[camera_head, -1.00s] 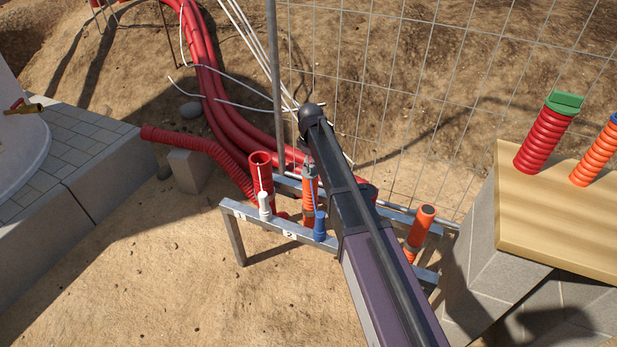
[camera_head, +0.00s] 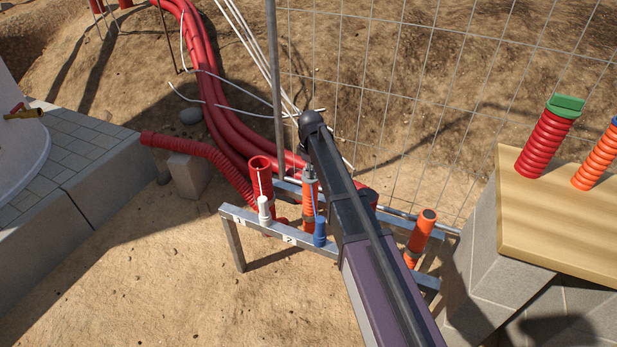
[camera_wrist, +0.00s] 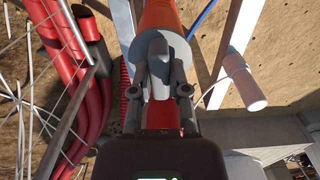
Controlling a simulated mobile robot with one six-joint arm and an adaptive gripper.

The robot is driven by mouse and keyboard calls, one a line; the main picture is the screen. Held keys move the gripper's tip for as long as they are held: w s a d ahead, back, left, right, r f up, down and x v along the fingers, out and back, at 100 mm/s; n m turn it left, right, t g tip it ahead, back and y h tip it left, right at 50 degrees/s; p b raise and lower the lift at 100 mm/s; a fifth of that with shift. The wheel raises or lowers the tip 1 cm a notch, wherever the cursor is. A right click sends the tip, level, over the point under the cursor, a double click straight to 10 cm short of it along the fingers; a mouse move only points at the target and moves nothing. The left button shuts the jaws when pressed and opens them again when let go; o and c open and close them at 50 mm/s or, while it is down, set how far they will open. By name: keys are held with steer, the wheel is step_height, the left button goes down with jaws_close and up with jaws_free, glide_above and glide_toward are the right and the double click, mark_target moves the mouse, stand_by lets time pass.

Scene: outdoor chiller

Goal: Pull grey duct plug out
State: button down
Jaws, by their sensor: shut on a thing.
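In the wrist view the grey plug (camera_wrist: 159,50) has a round flange and a grip stub. My gripper (camera_wrist: 160,82) is shut on the stub, one finger on each side. The flange lies in front of the mouth of an orange duct (camera_wrist: 157,15). I cannot tell whether there is a gap between them. In the head view the middle orange duct (camera_head: 309,213) stands upright in the metal frame with grey at its top. My arm hides most of my gripper there.
The metal frame (camera_head: 232,240) also holds a red duct (camera_head: 262,182) and a tilted orange duct (camera_head: 420,235). A white plug (camera_head: 264,208) and a blue plug (camera_head: 320,232) are by its front rail. Wire fence stands behind; a wooden-topped block (camera_head: 540,222) is at the right.

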steer(key=shift+r+p, duration=0.65)
steer(key=shift+p, duration=0.05)
stand_by(0.8)
steer(key=shift+r+p, duration=2.85)
steer(key=c, duration=1.2)
jaws_free()
jaws_close()
